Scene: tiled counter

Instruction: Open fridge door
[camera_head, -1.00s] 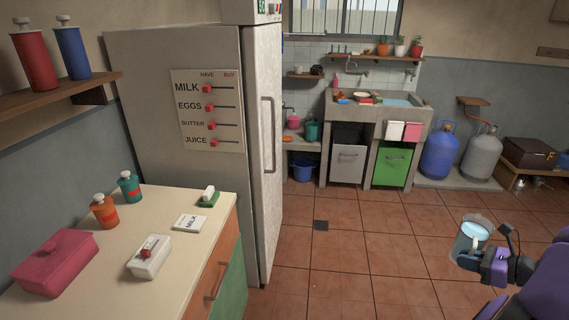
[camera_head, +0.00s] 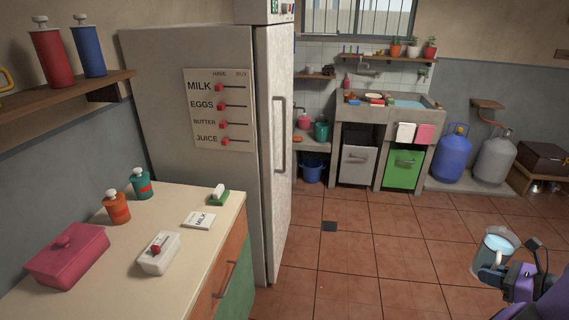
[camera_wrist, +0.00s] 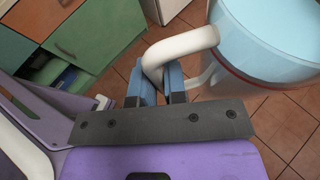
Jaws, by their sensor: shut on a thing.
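The tall grey-white fridge (camera_head: 205,160) stands left of centre in the head view. Its door (camera_head: 277,150) faces right and is shut, with a long vertical handle (camera_head: 280,133). My gripper (camera_head: 500,284) is at the lower right of the head view, well away from the fridge. It is shut on the white handle of a mug (camera_head: 495,248) that holds something light blue. In the wrist view the two blue fingers (camera_wrist: 161,84) pinch the mug's handle (camera_wrist: 180,48), and the mug body (camera_wrist: 265,60) is upper right. The fridge is not recognisable in the wrist view.
A counter (camera_head: 110,275) with a pink box (camera_head: 67,256), a white dish (camera_head: 159,253) and bottles stands at the left, before the fridge. A sink unit (camera_head: 385,130) and gas cylinders (camera_head: 452,153) are at the back.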

